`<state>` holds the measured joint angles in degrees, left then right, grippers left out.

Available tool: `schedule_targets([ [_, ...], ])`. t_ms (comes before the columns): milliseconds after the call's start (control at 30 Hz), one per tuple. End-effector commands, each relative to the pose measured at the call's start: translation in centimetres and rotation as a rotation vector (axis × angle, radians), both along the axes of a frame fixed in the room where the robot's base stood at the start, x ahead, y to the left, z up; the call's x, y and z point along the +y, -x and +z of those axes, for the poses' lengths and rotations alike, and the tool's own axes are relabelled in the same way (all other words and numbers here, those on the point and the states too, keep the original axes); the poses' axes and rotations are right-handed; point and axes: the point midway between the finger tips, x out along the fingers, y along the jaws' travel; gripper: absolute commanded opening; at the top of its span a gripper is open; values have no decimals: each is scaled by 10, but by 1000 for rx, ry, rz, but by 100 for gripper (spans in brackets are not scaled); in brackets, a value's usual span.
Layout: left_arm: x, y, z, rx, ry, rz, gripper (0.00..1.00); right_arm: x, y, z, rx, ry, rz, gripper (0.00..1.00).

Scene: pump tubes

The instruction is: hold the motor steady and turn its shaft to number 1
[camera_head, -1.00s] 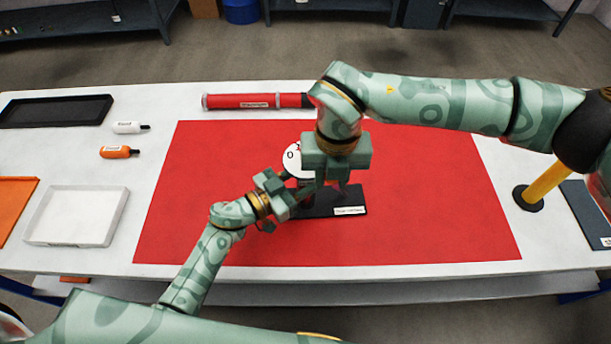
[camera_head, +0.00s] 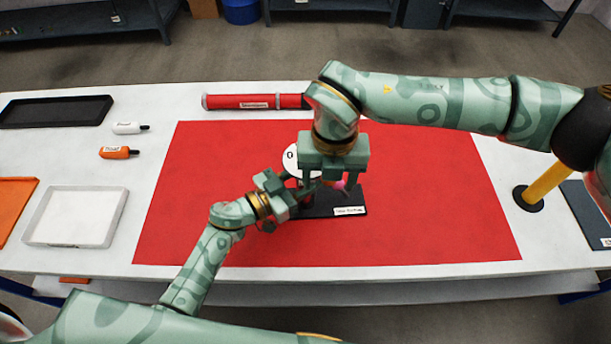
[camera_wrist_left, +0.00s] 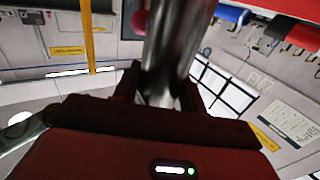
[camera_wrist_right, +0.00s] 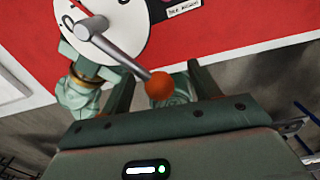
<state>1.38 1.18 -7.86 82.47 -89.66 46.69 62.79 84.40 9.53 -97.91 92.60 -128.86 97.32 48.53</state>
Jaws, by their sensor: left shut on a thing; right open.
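The motor stands on a black base (camera_head: 325,206) with a white label, on the red mat. Its white numbered dial (camera_head: 290,160) shows a 0 near the top left in the head view, and the dial (camera_wrist_right: 118,22) also shows in the right wrist view. A metal crank on the shaft ends in an orange-red knob (camera_wrist_right: 159,86). My right gripper (camera_head: 328,181) is open, with the knob between its spread fingers. My left gripper (camera_head: 299,188) is shut on the motor's grey cylindrical body (camera_wrist_left: 176,45). The arms hide part of the motor, and I cannot read the pointed-to number.
A red tube (camera_head: 255,101) lies behind the mat. White (camera_head: 127,128) and orange (camera_head: 118,152) bottles, a black tray (camera_head: 58,110) and a white tray (camera_head: 75,214) are at the left. A yellow post (camera_head: 543,184) stands at the right. The mat's right part is clear.

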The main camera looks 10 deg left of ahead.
Motion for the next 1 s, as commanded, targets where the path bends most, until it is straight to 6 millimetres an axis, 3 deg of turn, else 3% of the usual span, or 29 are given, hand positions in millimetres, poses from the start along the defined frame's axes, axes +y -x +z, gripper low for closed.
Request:
schedule_targets([
  [600, 0, 0, 0, 0, 0, -1, 0, 0, -1, 66, -2, 0, -1, 62],
  [900, 0, 0, 0, 1, -1, -1, 0, 0, -1, 70, -1, -1, 0, 62],
  [933, 0, 0, 0, 1, -1, -1, 48, 0, -1, 69, -1, 0, 0, 62],
  [1000, 0, 1, 0, 1, -1, -1, 67, 0, -1, 69, -1, -1, 0, 62],
])
